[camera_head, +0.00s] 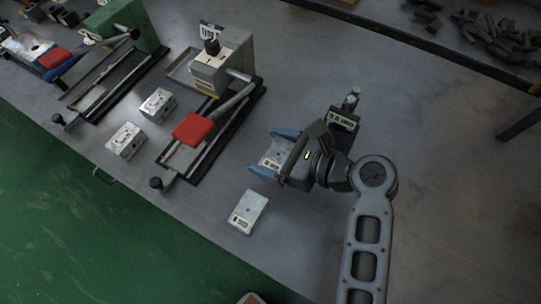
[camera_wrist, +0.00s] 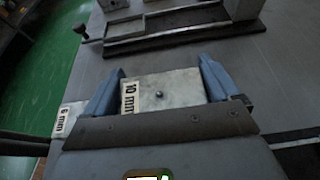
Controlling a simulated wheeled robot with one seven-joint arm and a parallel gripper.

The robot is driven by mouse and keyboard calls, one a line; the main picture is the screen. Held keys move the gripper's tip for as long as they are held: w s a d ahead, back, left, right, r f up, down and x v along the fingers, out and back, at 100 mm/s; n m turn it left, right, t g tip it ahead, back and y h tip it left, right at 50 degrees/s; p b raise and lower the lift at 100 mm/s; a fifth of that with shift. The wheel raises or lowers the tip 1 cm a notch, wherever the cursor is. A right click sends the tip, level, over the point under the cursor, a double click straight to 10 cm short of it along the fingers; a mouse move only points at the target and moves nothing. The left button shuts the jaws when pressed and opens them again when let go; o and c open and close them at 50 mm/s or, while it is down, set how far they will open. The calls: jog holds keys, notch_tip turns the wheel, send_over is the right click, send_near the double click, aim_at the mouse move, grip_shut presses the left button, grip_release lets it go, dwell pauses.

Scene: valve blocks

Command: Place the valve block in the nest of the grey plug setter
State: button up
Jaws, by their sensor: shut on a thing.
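My gripper (camera_head: 261,150) has blue fingers shut on a pale valve block (camera_head: 275,153), to the right of the grey plug setter. In the wrist view the held block (camera_wrist: 172,88) sits between the fingers, with a "10 mm" label at its left and a small dark spot on top. The grey plug setter (camera_head: 228,62) stands upper centre in the head view, with a dark base, a lever and a red pad (camera_head: 193,130). Its base (camera_wrist: 180,40) shows at the top of the wrist view. I cannot clearly make out its nest.
A loose block (camera_head: 248,211) lies below my gripper; a "6 mm" block (camera_wrist: 70,118) shows in the wrist view. Two blocks (camera_head: 157,105) (camera_head: 126,140) lie left of the grey setter. A green setter (camera_head: 130,22) stands further left.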

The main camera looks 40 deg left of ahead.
aim_at(270, 161)
jog(key=shift+w+a+f, duration=0.1)
jog(key=shift+a+f, duration=0.15)
jog(key=shift+f, duration=0.2)
jog(key=shift+f+p, duration=0.55)
jog(key=shift+f, duration=0.85)
jog(key=shift+f, duration=0.15)
jog(key=o, duration=1.1)
jog(key=shift+f+b, duration=0.35)
jog(key=shift+b, duration=0.5)
jog(key=v, duration=0.8)
jog(key=shift+s+d, duration=0.15)
jog(key=shift+s, duration=0.15)
